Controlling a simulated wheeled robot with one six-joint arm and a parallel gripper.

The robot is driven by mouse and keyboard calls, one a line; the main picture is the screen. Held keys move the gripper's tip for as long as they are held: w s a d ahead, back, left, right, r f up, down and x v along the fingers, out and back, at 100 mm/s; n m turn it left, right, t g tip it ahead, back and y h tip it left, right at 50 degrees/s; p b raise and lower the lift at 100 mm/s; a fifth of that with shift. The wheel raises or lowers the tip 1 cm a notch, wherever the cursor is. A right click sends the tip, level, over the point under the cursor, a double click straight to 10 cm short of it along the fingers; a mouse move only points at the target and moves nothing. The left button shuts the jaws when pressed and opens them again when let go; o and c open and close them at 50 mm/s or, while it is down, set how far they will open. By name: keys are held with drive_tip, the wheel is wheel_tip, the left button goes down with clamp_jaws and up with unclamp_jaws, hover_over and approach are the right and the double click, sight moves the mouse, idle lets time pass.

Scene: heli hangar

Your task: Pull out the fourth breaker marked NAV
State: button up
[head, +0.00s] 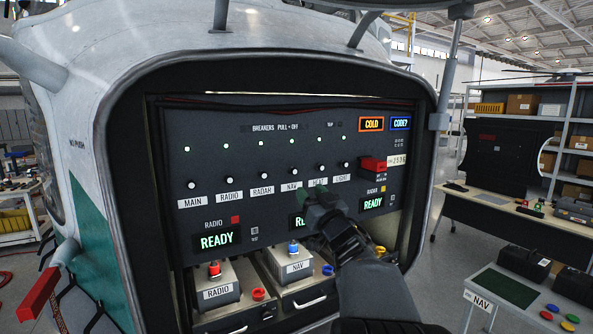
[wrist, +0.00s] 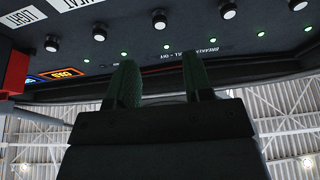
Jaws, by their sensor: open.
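The NAV breaker (head: 292,171) is a small round white-tipped knob, fourth from the left in the row on the dark panel, above its white NAV label (head: 291,187). A green light (head: 287,143) glows above it. In the upside-down wrist view the NAV breaker (wrist: 159,20) appears beyond and between my fingertips. My gripper (head: 313,194) is open and empty in front of the panel, just right of the NAV label and over the HEAT label's lower area. Its green fingers (wrist: 158,72) point toward the panel. Whether they touch the panel cannot be told.
The HEAT breaker (head: 320,168) and RADAR breaker (head: 262,175) flank NAV closely. Below, a NAV box (head: 297,268) with a blue knob and a RADIO box (head: 217,292) with a red knob stick out. A red switch (head: 373,164) is at right. The panel's rounded frame surrounds everything.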

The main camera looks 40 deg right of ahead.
sight(295, 171)
drive_tip(key=p+x, duration=0.3)
drive_tip(key=x, duration=0.5)
drive_tip(key=shift+w+r, duration=0.1)
drive_tip(key=shift+w, duration=0.25)
clamp_jaws()
